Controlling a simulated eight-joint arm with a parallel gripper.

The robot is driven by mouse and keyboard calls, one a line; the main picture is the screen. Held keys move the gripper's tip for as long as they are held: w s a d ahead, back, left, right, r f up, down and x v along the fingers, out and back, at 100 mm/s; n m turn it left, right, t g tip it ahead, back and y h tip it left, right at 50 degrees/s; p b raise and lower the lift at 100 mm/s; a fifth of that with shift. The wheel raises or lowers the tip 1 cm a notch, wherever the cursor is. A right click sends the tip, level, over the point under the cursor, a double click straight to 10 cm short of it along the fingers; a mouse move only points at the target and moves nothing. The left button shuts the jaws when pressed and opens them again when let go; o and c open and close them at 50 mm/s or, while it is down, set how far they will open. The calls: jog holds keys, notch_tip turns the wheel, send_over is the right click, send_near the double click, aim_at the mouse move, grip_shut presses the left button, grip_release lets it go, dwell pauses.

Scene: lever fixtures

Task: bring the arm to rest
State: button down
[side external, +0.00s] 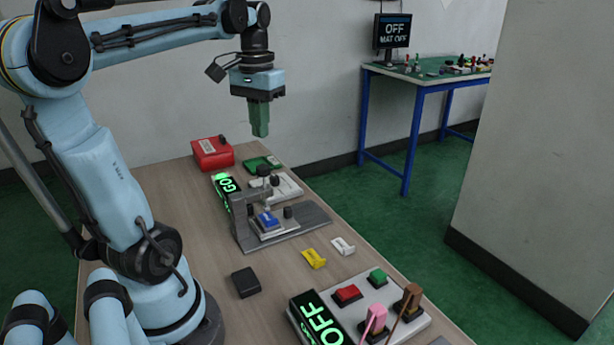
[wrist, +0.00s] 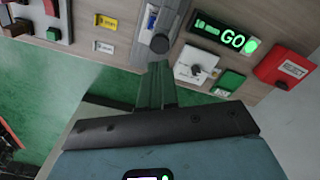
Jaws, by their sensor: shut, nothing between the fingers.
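My gripper (side external: 260,120) hangs above the far end of the wooden table (side external: 190,200), pointing down. Its green fingers are shut with nothing between them, and they touch nothing. In the wrist view the fingers (wrist: 157,75) show close together in front of the table edge. Below and to the front stands a grey lever fixture (side external: 245,235) with a blue block (side external: 268,221) in it. A green-lit GO display (side external: 226,188) stands behind it; it also shows in the wrist view (wrist: 223,36).
A red box (side external: 212,153) and a green piece (side external: 262,163) sit at the table's far end. Yellow (side external: 313,258) and white (side external: 343,246) tags lie mid-table near a black block (side external: 245,282). An OFF display (side external: 320,320) and a lever panel (side external: 350,309) stand in front. Space around my gripper is clear.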

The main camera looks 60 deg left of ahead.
jog(key=shift+d, duration=0.1)
jog(key=w+d+f+m+t, duration=0.2)
jog(key=d+f, duration=0.3)
jog(key=d, duration=0.4)
jog(key=w+d+f+m+t, duration=0.2)
jog(key=d+f+m+t, duration=0.2)
jog(key=d, duration=0.6)
jog(key=shift+f+t, duration=0.6)
jog(key=shift+a, duration=0.1)
